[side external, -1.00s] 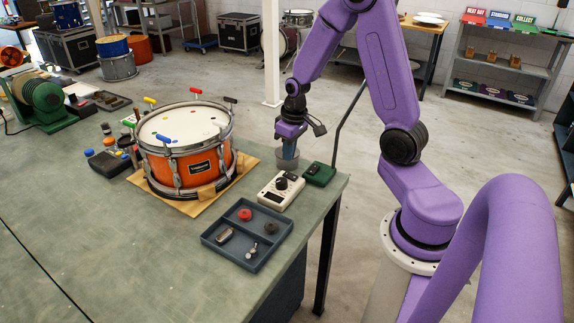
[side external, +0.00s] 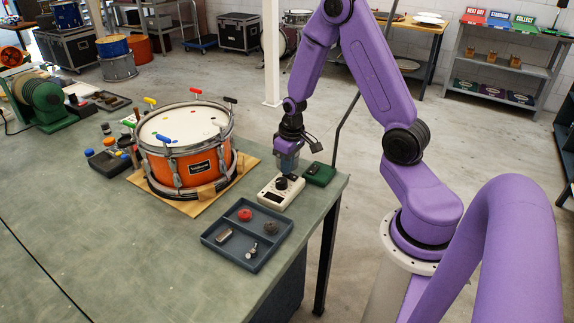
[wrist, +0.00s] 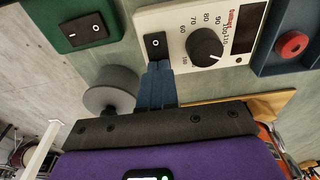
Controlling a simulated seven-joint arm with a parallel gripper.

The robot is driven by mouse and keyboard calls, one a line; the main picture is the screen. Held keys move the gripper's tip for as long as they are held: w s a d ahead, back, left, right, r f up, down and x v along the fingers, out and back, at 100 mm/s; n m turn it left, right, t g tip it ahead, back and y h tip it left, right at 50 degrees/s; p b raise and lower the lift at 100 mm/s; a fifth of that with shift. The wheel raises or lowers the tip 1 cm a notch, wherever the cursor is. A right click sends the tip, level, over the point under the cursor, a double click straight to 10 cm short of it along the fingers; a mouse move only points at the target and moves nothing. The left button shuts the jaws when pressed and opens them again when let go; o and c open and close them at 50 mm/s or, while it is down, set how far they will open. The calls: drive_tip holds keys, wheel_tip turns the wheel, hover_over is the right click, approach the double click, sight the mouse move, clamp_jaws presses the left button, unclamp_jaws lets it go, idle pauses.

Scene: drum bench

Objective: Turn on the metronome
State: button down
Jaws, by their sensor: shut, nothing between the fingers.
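The metronome (side external: 275,197) is a cream-white box near the right edge of the bench. In the wrist view, the metronome (wrist: 188,22) shows a black dial (wrist: 207,53) with numbers around it, a dark display window and a black rocker switch (wrist: 155,46) with white marks. I cannot tell which side of the rocker is pressed. My gripper (side external: 288,172) points down over the metronome's switch end. In the wrist view, my gripper's blue fingers (wrist: 157,68) are shut and empty, with their tips right beside the rocker; contact is unclear.
A green box (wrist: 85,25) with a similar rocker stands beside the metronome, also seen in the side view (side external: 320,175). A grey round thing (wrist: 112,88) is close to my fingers. A dark tray (side external: 220,256) with small parts and an orange drum (side external: 185,165) are nearby.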

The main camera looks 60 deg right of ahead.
drive_tip(key=shift+w+f, duration=0.1)
drive_tip(key=shift+f, duration=0.05)
drive_tip(key=shift+s+r, duration=0.3)
drive_tip(key=shift+s, duration=0.55)
wheel_tip(320, 180, up, 14)
drive_tip(key=w, duration=0.1)
drive_tip(key=shift+w, duration=0.35)
idle(0.4)
